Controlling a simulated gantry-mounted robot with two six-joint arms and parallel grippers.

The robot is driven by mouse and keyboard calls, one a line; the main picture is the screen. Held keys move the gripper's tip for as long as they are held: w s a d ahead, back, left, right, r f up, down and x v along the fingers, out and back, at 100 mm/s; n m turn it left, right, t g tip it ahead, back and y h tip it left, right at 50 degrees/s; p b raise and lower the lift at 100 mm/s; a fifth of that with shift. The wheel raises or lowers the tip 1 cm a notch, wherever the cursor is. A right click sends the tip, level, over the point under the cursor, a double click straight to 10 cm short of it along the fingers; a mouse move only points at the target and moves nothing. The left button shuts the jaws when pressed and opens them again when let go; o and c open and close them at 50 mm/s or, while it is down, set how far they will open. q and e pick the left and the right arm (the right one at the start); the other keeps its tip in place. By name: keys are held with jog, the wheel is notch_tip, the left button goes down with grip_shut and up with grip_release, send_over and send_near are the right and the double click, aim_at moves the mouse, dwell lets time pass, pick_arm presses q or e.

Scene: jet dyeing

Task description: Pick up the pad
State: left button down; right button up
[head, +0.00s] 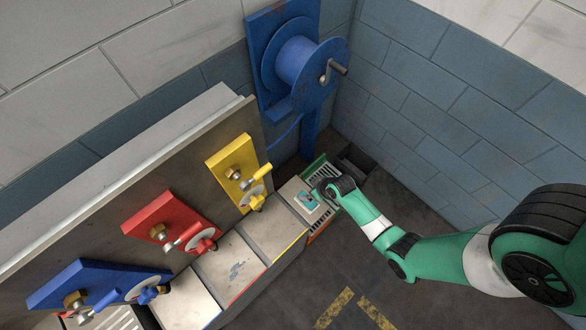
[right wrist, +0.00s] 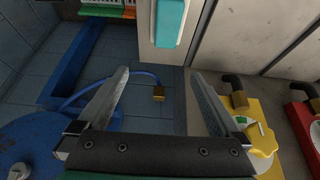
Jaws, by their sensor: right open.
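The pad looks like a small teal block (head: 309,201) lying on a pale, light-topped box (head: 293,188) at the end of the row of bins. My right gripper (head: 321,190) is just beside and above it in the head view. In the right wrist view the teal pad (right wrist: 170,22) is at the top, past the fingertips and roughly in line with the gap between them. My right gripper (right wrist: 160,74) is open with nothing between its fingers. My left gripper is in neither view.
A blue hose reel (head: 297,62) stands at the back wall. Yellow (head: 228,163), red (head: 160,218) and blue (head: 75,285) valve plates are on the grey panel. A green-edged vented crate (head: 322,172) is close to the pad. The dark floor (head: 350,275) is open in front.

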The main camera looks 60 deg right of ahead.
aim_at(309, 207)
jog(key=shift+g, duration=0.3)
jog(key=f+b, duration=0.6)
jog(key=f, duration=0.1)
jog(key=shift+a+f+b, duration=0.1)
jog(key=shift+a+b, duration=0.1)
jog(key=shift+b, duration=0.1)
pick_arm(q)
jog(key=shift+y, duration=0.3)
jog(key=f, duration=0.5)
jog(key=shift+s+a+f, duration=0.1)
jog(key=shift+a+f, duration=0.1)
pick_arm(e)
jog(key=shift+w, duration=0.15)
jog(key=b+x, duration=0.3)
jog(key=x, duration=0.2)
jog(key=shift+a, duration=0.2)
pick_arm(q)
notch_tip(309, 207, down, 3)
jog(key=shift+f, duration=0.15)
pick_arm(e)
jog(key=c, duration=1.3)
